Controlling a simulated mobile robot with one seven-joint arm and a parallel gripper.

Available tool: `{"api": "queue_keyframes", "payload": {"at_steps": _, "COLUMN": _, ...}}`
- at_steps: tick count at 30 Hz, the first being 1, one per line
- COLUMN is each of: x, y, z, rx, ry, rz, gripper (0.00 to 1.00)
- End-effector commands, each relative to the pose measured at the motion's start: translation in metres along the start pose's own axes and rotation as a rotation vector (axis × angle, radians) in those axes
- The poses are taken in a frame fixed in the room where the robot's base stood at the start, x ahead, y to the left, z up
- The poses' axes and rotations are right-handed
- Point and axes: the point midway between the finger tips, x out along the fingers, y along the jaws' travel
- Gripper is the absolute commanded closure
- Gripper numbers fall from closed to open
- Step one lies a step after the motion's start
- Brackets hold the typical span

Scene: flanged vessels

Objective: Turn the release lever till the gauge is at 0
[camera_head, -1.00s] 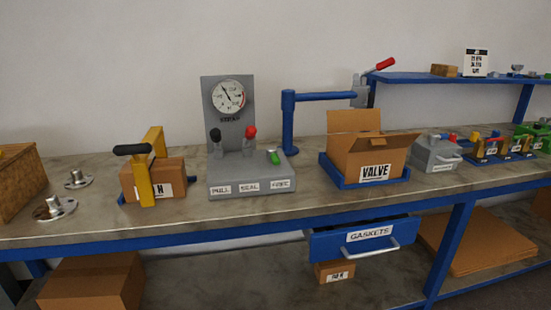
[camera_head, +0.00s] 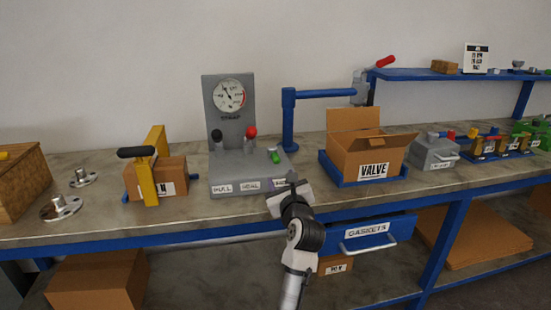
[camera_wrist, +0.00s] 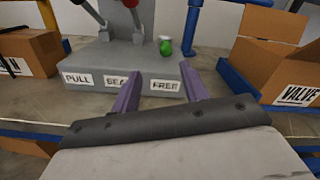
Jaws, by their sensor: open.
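A grey strapping unit has an upright panel with a round gauge (camera_head: 229,96), its dark needle pointing to the upper left. Its base (camera_head: 222,189) carries labels that read PULL, SEAL and FREE in the wrist view. A black-knobbed lever (camera_head: 217,137) stands above PULL and a red-knobbed lever (camera_head: 251,133) above SEAL. The short lever with a green knob (camera_head: 275,156) is above FREE; in the wrist view the green knob (camera_wrist: 166,47) is just beyond my fingertips. My gripper (camera_wrist: 158,75) is open and empty, in front of the FREE label, apart from the knob.
An open VALVE box (camera_head: 365,158) on a blue tray stands to the right, with a blue post and arm (camera_head: 288,118) behind. A yellow-framed clamp (camera_head: 147,177) holds a box to the left. A GASKETS drawer (camera_head: 367,238) protrudes below the bench front.

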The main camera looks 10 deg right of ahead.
Motion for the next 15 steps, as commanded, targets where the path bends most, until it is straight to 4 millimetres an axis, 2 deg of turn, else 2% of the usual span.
{"api": "queue_keyframes", "payload": {"at_steps": 3, "x": 0.0, "y": -0.01, "z": -0.011, "rx": 0.061, "ry": 0.024, "rz": -0.002, "gripper": 0.55}}
{"api": "queue_keyframes", "payload": {"at_steps": 7, "x": 0.012, "y": -0.01, "z": -0.011, "rx": 0.067, "ry": 0.025, "rz": -0.001, "gripper": 0.55}}
{"api": "queue_keyframes", "payload": {"at_steps": 15, "x": 0.062, "y": -0.01, "z": -0.011, "rx": 0.064, "ry": 0.024, "rz": -0.001, "gripper": 0.55}}
